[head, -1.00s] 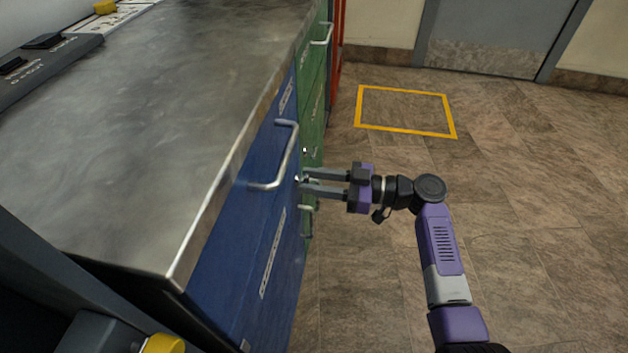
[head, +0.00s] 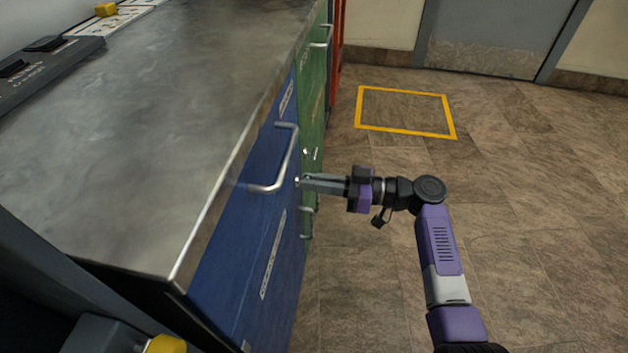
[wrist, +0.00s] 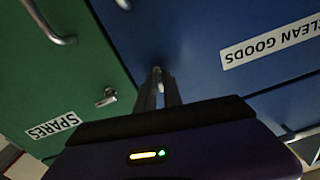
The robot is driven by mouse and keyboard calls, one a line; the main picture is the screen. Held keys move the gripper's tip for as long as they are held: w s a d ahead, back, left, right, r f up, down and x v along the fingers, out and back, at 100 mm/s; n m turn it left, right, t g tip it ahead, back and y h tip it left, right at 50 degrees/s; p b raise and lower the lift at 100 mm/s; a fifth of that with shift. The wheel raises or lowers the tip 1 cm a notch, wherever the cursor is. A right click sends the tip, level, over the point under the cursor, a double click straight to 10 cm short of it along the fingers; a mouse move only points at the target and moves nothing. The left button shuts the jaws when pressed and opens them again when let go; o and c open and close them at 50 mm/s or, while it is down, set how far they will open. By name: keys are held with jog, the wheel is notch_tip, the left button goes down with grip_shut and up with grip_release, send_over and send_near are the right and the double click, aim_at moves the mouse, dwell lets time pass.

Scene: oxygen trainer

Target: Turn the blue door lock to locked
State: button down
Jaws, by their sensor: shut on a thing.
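The blue door (head: 252,240) is on the near part of the cabinet front, with a metal bar handle (head: 287,160). In the wrist view the blue door (wrist: 205,45) has a "CLEAN GOODS" label. Its small metal lock (wrist: 157,74) is at the tips of my gripper (wrist: 160,90), near the edge by the green door. In the head view my gripper (head: 302,181) reaches in from the right, just past the handle, with its fingers close together. The fingers are shut on the lock and hide most of it, so its angle is hard to tell.
A green door (wrist: 60,80) labelled "SPARES" adjoins the blue one, with its own metal lock (wrist: 106,97) and handle (head: 323,36). A metal worktop (head: 150,120) lies above. The tiled floor (head: 530,190) to the right is clear, with a yellow-outlined square (head: 405,132).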

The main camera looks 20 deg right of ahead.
jog(key=shift+w+d+f+m+p, duration=0.1)
jog(key=shift+m+p, duration=1.7)
jog(key=shift+m, duration=2.15)
jog(key=shift+f+m+p, duration=0.1)
jog(key=shift+m+p, duration=1.7)
jog(key=shift+m, duration=2.15)
jog(key=c, duration=1.5)
grip_release()
jog(key=shift+p+v, duration=0.35)
jog(key=shift+v, duration=3.55)
